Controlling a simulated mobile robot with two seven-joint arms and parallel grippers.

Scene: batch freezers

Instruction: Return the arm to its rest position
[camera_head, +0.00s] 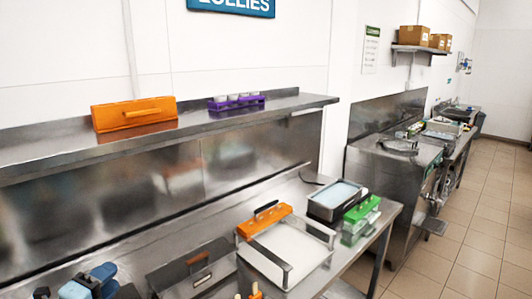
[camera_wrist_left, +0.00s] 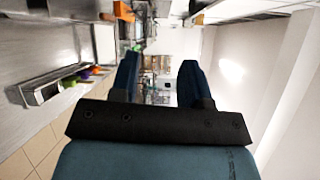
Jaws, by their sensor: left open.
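My left gripper (camera_head: 92,283) shows as blue and black parts at the bottom left edge of the head view, over the near left part of the steel counter. In the left wrist view the two blue fingers of the left gripper (camera_wrist_left: 158,78) stand apart with nothing between them. That view looks along the room, with shelving far off between the fingers. My right gripper is in neither view.
The steel counter (camera_head: 200,235) carries a white tray with an orange clip (camera_head: 265,220), a blue-filled pan (camera_head: 337,196) and a green clip (camera_head: 361,211). An orange case (camera_head: 133,114) and purple rack (camera_head: 236,102) sit on the shelf above. The tiled floor (camera_head: 480,205) is clear.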

